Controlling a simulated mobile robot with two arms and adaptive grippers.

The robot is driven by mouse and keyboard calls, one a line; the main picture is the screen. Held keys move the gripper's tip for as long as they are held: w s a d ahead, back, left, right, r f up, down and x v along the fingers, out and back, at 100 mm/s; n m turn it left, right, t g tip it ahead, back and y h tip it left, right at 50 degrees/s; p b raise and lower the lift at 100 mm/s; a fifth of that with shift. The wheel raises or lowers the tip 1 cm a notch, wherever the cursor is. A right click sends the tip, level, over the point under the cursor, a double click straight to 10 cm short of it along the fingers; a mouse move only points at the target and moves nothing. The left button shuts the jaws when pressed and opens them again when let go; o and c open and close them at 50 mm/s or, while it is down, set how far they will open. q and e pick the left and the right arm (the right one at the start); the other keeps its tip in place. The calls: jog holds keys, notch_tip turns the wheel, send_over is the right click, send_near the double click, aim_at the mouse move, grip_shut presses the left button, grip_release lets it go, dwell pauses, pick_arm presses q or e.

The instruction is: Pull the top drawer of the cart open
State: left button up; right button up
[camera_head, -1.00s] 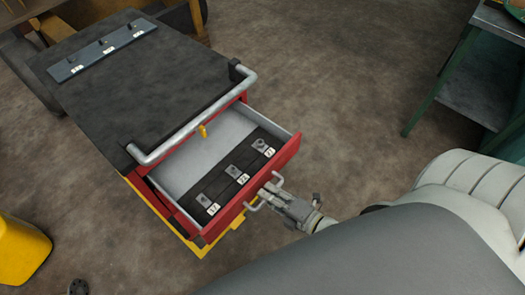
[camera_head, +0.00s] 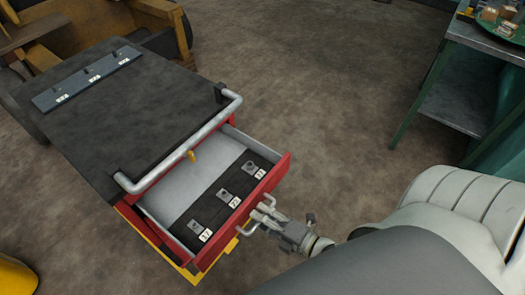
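The cart (camera_head: 120,110) has a dark flat top, a red body and yellow lower edges. Its top drawer (camera_head: 245,215), with a red front and pale grey inside, stands well out from the body. The drawer's pale bar handle (camera_head: 246,231) is on the outside of the front. My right gripper (camera_head: 261,214) comes from the lower right, with its fingers close together at the middle of this handle. It looks shut on the handle; the fingers hide the grip itself. My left gripper is out of view.
A green-legged table (camera_head: 455,95) stands at the right, a yellow object (camera_head: 15,275) at the lower left. Bare floor lies between cart and table.

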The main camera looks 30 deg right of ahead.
jog(key=v, duration=1.1)
jog(key=shift+s, duration=0.25)
jog(key=shift+d, duration=0.1)
jog(key=s+f+m+g+h, duration=0.25)
jog(key=f+m, duration=0.25)
jog(key=f, duration=0.5)
jog(key=s+f+m+g+h, duration=0.1)
jog(key=s+f+m+g, duration=0.3)
jog(key=f, duration=0.7)
jog(key=s+f+m+g+h, duration=0.25)
jog(key=f+m, duration=0.35)
jog(key=f, duration=0.4)
jog(key=s+a+f+m+g, duration=0.1)
jog(key=s+f+m+g, duration=0.3)
jog(key=s+f, duration=0.2)
jog(key=shift+s+m+g+y, duration=0.3)
jog(key=shift+s, duration=0.55)
